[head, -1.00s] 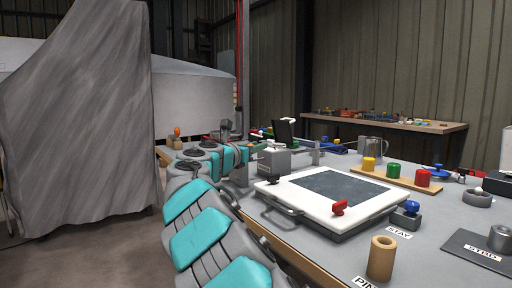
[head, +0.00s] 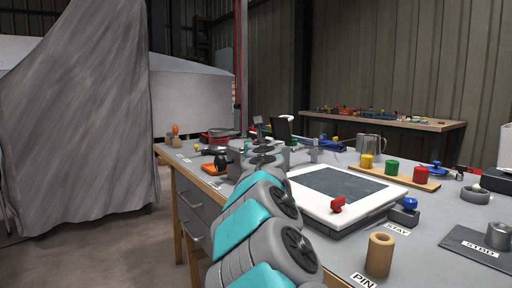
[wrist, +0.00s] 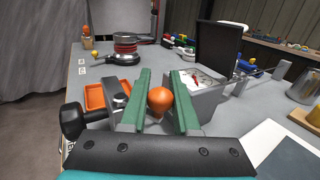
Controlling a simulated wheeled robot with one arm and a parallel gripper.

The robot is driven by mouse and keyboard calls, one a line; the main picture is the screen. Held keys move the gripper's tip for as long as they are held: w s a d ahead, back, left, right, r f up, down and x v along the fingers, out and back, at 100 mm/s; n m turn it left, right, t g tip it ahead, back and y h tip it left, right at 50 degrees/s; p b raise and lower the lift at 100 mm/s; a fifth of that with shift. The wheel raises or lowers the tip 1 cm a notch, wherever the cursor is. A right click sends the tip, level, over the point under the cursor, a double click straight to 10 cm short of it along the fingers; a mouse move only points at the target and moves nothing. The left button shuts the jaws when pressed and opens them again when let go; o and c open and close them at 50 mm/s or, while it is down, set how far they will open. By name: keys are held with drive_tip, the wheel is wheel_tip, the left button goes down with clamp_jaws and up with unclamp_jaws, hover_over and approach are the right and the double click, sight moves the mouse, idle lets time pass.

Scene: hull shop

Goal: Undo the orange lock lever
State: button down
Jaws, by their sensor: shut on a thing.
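The orange knob (wrist: 159,101) of the lock lever is rounded and shows in the middle of the wrist view. My gripper (wrist: 160,80) has green fingers on either side of it and is shut on the knob. The lever's stem and pivot are hidden below the knob by my fingers and wrist. A grey box with a dial face (wrist: 205,90) stands just right of the fingers. In the head view my arm hides my fingers and the lever.
An orange tray (wrist: 97,96) and a black round knob (wrist: 72,120) are left of my gripper. A dark upright panel (wrist: 218,50) stands behind the grey box. A white-framed board (head: 345,190) lies right of my arm. A grey curtain (head: 80,110) hangs left of the bench.

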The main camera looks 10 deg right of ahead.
drive_tip(key=shift+w+a+n+y+b, duration=0.1)
drive_tip(key=shift+w+n+y+b, duration=0.15)
drive_tip(key=shift+n+y, duration=0.5)
drive_tip(key=shift+w+d+n+y+b, duration=0.15)
drive_tip(key=shift+n+y, duration=0.25)
drive_tip(key=shift+y, duration=0.65)
drive_tip(key=shift+w+a+n+y+b, duration=0.15)
drive_tip(key=shift+w+n+y+b, duration=0.15)
drive_tip(key=shift+n+y, duration=0.45)
drive_tip(key=shift+r+y, duration=0.1)
drive_tip(key=shift+y, duration=0.15)
drive_tip(key=c, duration=0.7)
unclamp_jaws()
drive_tip(key=shift+o, duration=0.2)
drive_tip(key=shift+s, duration=0.1)
drive_tip(key=s+d+b, duration=0.1)
drive_tip(key=s, duration=0.6)
drive_tip(key=shift+s+d+b, duration=0.2)
drive_tip(key=shift+s+b, duration=0.05)
drive_tip(key=shift+b, duration=0.15)
